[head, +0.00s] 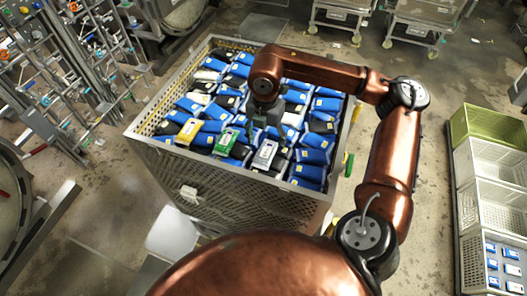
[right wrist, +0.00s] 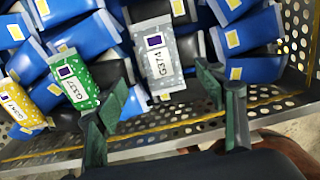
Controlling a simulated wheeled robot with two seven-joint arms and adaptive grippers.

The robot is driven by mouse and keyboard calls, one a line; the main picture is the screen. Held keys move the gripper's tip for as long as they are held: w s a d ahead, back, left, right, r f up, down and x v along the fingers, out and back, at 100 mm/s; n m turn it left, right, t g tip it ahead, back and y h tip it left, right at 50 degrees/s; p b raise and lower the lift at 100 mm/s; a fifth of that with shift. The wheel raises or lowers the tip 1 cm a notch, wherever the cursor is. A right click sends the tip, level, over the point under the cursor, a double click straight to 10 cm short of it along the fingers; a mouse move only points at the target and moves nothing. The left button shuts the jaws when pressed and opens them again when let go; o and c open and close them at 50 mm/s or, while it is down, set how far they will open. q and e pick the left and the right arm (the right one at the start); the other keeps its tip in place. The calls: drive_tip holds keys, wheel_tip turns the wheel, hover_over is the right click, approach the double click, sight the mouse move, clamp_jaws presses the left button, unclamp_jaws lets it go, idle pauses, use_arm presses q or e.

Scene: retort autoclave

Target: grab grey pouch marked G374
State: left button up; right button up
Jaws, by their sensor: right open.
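The grey pouch (right wrist: 165,75) marked G374 lies in the crate near its front wall, among blue pouches. In the head view the grey pouch (head: 265,154) is just below my right gripper (head: 259,132). In the right wrist view my right gripper (right wrist: 160,88) is open, one finger to each side of the grey pouch in the picture. Whether the fingers touch it cannot be told. A green pouch (right wrist: 78,84) lies to its left, partly behind the left finger. My left gripper is not in view.
The perforated crate (head: 240,186) is filled with several blue, black and white pouches. A yellow pouch (head: 188,131) lies left of the green one. Stacked bins (head: 490,150) stand at right, trolleys (head: 425,22) at the back.

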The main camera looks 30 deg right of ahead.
sight(266, 152)
drive_tip(key=shift+f, duration=0.45)
drive_tip(key=f+p, duration=0.1)
drive_tip(key=f, duration=0.1)
drive_tip(key=f+p, duration=0.1)
drive_tip(key=f, duration=0.1)
drive_tip(key=shift+d+f+p, duration=0.1)
drive_tip(key=shift+d+p, duration=0.2)
drive_tip(key=shift+w+f, duration=0.1)
drive_tip(key=shift+f, duration=0.25)
drive_tip(key=shift+c, duration=0.4)
drive_tip(key=c, duration=1.2)
